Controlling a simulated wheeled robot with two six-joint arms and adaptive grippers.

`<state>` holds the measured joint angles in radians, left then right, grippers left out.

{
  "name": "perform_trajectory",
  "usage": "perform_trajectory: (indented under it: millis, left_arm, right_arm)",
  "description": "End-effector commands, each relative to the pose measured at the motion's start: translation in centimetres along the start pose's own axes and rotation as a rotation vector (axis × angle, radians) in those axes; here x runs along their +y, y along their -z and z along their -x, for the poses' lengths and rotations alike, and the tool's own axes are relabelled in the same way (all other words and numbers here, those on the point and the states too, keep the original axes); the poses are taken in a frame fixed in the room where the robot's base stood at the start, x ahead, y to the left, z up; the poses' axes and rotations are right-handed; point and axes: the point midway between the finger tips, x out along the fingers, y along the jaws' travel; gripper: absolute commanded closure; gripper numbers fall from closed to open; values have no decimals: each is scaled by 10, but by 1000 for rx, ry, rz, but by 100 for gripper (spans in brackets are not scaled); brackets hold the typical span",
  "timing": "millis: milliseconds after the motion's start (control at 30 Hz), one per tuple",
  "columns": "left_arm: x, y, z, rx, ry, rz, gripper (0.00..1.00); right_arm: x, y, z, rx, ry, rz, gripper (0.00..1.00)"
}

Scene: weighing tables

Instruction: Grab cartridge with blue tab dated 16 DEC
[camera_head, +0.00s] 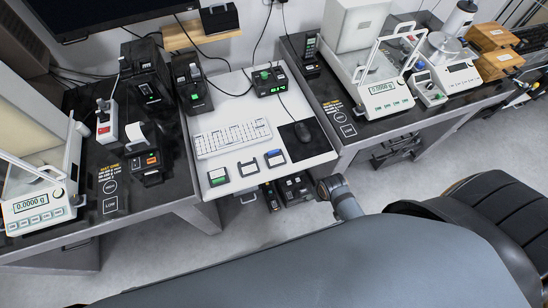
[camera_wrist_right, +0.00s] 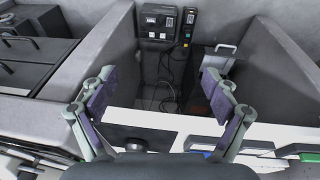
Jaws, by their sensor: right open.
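Three small cartridges lie in a row along the front edge of the white desk. The left one has a green tab (camera_head: 217,177), the middle one looks dark and grey (camera_head: 247,168), and the right one has a blue tab (camera_head: 274,158). Their dates are too small to read. In the right wrist view, the blue-tab cartridge (camera_wrist_right: 199,143) is at the lower right, partly behind a finger. My right gripper (camera_wrist_right: 159,78) is open and empty, apart from the cartridges. My left gripper is not in view.
A keyboard (camera_head: 233,138) lies behind the cartridges, and a mouse (camera_head: 302,131) sits on a dark pad to their right. Balances stand on the left (camera_head: 37,203) and right (camera_head: 386,98) tables. Boxes and cables (camera_wrist_right: 168,90) show under the desk.

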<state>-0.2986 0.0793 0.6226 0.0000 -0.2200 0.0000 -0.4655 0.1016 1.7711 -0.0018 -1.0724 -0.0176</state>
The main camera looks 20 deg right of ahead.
Motion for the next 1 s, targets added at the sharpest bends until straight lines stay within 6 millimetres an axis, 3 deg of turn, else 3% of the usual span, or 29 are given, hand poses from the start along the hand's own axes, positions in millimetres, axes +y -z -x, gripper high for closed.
perform_trajectory:
  millis: [300,367,500,733,1000]
  left_arm:
    - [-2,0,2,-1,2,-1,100]
    - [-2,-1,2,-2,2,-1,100]
    - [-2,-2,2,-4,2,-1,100]
    - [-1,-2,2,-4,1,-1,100]
    - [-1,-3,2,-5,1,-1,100]
  right_arm:
    - [-1,60,101,25,-3,154,12]
    - [-2,71,111,14,-3,229,12]
    - [-6,94,114,-18,11,407,12]
    - [-24,138,100,-70,70,757,12]
    - [-71,206,86,-105,207,1328,12]
